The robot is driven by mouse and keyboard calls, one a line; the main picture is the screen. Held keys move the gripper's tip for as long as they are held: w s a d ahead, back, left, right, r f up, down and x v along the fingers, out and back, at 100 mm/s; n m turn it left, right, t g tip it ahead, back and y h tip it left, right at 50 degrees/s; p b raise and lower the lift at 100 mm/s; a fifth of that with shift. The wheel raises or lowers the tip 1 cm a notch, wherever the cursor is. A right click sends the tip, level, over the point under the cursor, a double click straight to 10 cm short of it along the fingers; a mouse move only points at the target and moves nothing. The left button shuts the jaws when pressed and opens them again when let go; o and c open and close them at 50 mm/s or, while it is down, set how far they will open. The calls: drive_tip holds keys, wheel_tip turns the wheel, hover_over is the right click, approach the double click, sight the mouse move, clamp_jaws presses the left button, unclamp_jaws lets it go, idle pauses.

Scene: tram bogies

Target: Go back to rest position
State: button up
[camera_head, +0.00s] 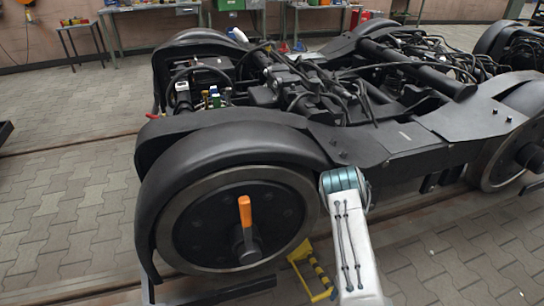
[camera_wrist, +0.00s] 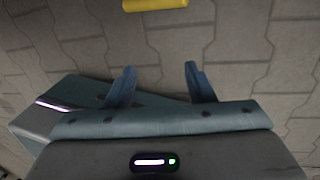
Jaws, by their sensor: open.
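My gripper (camera_wrist: 160,82) is in the wrist view, with its two blue fingers apart and nothing between them. Grey paving shows beyond the fingertips. In the head view my white arm reaches up from the bottom, in front of the bogie (camera_head: 400,150), and its teal joint is beside the near wheel (camera_head: 190,222). The gripper itself cannot be made out in the head view.
An orange-handled tool (camera_head: 245,218) is at the near wheel's hub. A yellow and black object (camera_head: 313,270) is on the floor beside that wheel, and a yellow piece (camera_wrist: 155,4) shows in the wrist view. Workbenches (camera_head: 150,12) line the back wall.

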drive_tip(key=w+d+r+m+t+h+p, duration=0.1)
drive_tip(key=w+r+m+t+p, duration=0.2)
drive_tip(key=r, duration=0.8)
drive_tip(key=w+r+m+h+p, duration=0.2)
drive_tip(key=w+r+m+p, duration=0.3)
drive_tip(key=r, duration=0.6)
drive_tip(key=w+d+r+m+t+h+p, duration=0.1)
drive_tip(key=w+r+m+t, duration=0.3)
drive_tip(key=r, duration=0.6)
drive_tip(key=s+a+r+m+g+h+p, duration=0.1)
drive_tip(key=s+r+m+p, duration=0.2)
drive_tip(key=r+m, duration=0.55)
drive_tip(key=s+r+m+g+p, duration=0.1)
drive_tip(key=s+r+m+p, duration=0.15)
drive_tip(key=r, duration=1.05)
drive_tip(key=s+a+r+m+y+p, duration=0.1)
drive_tip(key=s+a+r+m+p, duration=0.4)
drive_tip(key=s+r+m, duration=0.3)
drive_tip(key=s+a+r+m+g+y+p, duration=0.1)
drive_tip(key=s+a+r+m+p, duration=0.5)
drive_tip(key=s+r, duration=0.8)
wheel_tip(320, 180, up, 2)
drive_tip(key=shift+r+m+g+y, duration=0.1)
drive_tip(key=shift+m+g+y, duration=0.25)
drive_tip(key=shift+m, duration=0.75)
drive_tip(key=shift+w+d, duration=0.1)
